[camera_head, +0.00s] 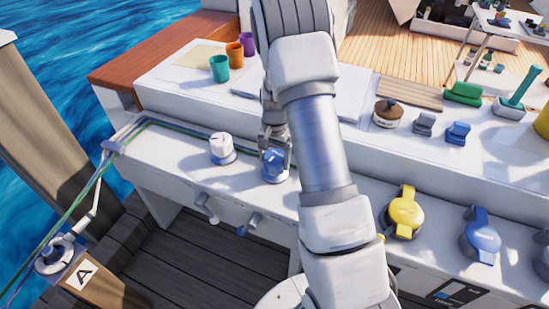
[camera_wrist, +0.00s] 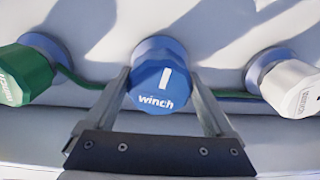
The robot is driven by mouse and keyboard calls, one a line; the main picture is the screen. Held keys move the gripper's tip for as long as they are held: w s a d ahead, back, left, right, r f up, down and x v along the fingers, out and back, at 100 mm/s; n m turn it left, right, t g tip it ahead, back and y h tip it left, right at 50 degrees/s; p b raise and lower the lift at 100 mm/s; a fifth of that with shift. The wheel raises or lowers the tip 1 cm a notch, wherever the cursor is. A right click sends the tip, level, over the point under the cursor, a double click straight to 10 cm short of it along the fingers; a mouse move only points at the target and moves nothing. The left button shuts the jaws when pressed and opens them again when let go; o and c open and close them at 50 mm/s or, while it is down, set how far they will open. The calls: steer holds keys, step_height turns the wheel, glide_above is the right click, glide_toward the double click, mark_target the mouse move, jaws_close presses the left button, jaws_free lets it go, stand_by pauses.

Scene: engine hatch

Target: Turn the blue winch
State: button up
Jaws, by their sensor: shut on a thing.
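The blue winch (camera_head: 273,167) stands on the white deck ledge, partly covered from above by my gripper (camera_head: 275,135). In the wrist view the blue winch (camera_wrist: 160,75) has a faceted cap with a white mark and the word "winch". The two fingers of my gripper (camera_wrist: 160,84) lie on its left and right sides, shut on the cap. The white mark is nearly upright, slightly tilted. The far side of the winch is hidden.
A white winch (camera_head: 221,147) stands to the left of the blue one; a green winch (camera_wrist: 27,73) shows in the wrist view. A green rope (camera_wrist: 80,78) runs along the ledge. Yellow (camera_head: 404,212) and blue (camera_head: 481,238) handles sit on the right; cups (camera_head: 219,68) stand behind.

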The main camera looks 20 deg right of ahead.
mark_target(274, 156)
steer(key=o, duration=1.1)
steer(key=shift+r, duration=0.1)
step_height(274, 156, up, 17)
steer(key=p, duration=0.3)
steer(key=shift+r, duration=0.15)
